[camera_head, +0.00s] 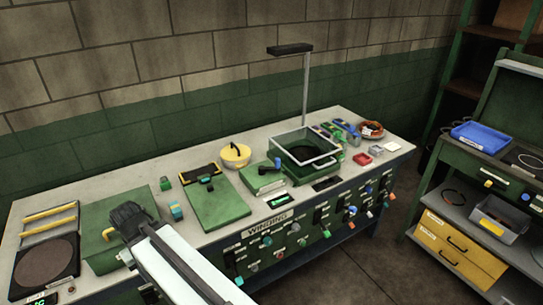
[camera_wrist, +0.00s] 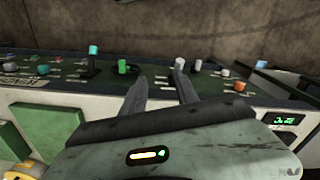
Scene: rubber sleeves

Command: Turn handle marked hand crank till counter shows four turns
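My gripper (camera_head: 128,217) is over the left part of the workbench, above a green case (camera_head: 105,240). In the wrist view its two dark fingers (camera_wrist: 160,80) stand apart with nothing between them. No label reading hand crank is legible, so I cannot tell which handle it is. A green box with a blue-topped lever (camera_head: 277,164) stands mid-bench. A small lit green display (camera_head: 276,200) is in front of it; its digits are unreadable. Another display with green digits (camera_head: 40,299) is at the lower left; a digit display (camera_wrist: 285,119) shows in the wrist view, too small to read surely.
The bench front (camera_head: 265,240), labelled WINDING, carries several coloured knobs and switches. A green shelf unit (camera_head: 478,160) with bins is at the right, across open floor.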

